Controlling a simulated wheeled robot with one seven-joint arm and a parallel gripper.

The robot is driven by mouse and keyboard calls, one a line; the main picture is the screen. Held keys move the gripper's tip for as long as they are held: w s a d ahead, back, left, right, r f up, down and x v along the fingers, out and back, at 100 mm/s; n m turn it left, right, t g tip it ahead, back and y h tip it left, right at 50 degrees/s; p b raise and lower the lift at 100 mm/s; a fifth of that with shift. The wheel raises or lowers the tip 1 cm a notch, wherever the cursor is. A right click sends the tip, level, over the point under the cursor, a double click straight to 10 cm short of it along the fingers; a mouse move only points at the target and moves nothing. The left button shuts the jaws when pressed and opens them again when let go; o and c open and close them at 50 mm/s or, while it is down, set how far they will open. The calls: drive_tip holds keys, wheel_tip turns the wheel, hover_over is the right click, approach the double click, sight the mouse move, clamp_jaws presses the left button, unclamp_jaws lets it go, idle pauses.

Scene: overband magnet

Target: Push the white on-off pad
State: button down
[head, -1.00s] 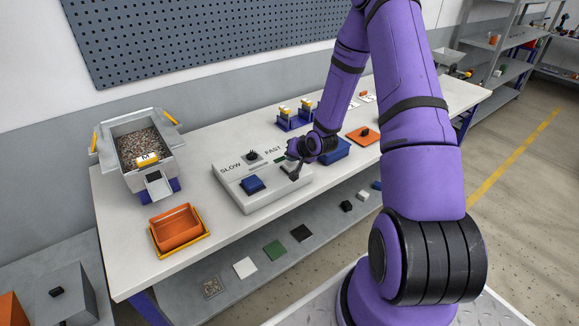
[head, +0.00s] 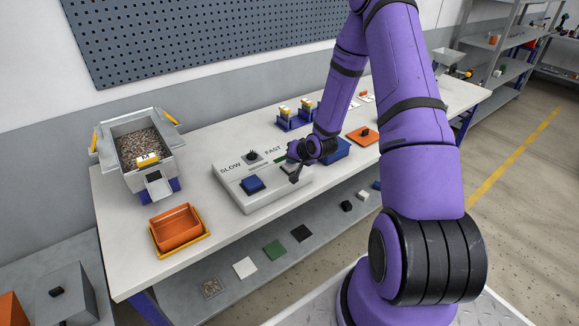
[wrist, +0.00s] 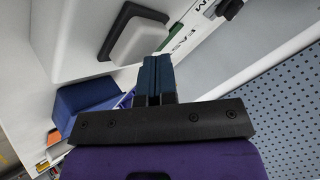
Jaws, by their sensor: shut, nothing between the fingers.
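The white on-off pad (wrist: 138,42) is a rounded white block in a dark surround on the light grey control box (head: 243,201). In the head view my gripper largely covers the pad. My gripper (wrist: 156,60) is shut and empty, its two dark blue fingers side by side. In the wrist view the fingertips appear just beside the pad's near edge; I cannot tell whether they touch it. In the head view my gripper (head: 295,179) is over the right part of the box.
The box also carries a blue pad (head: 252,184) and a black knob (head: 251,155) between SLOW and FAST. A blue bin (head: 336,150) stands close to the right. An orange tray (head: 178,228) and a gravel hopper (head: 143,146) are at left.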

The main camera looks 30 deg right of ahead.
drive_tip(key=shift+r, duration=1.15)
wheel_tip(320, 180, up, 6)
idle(0.6)
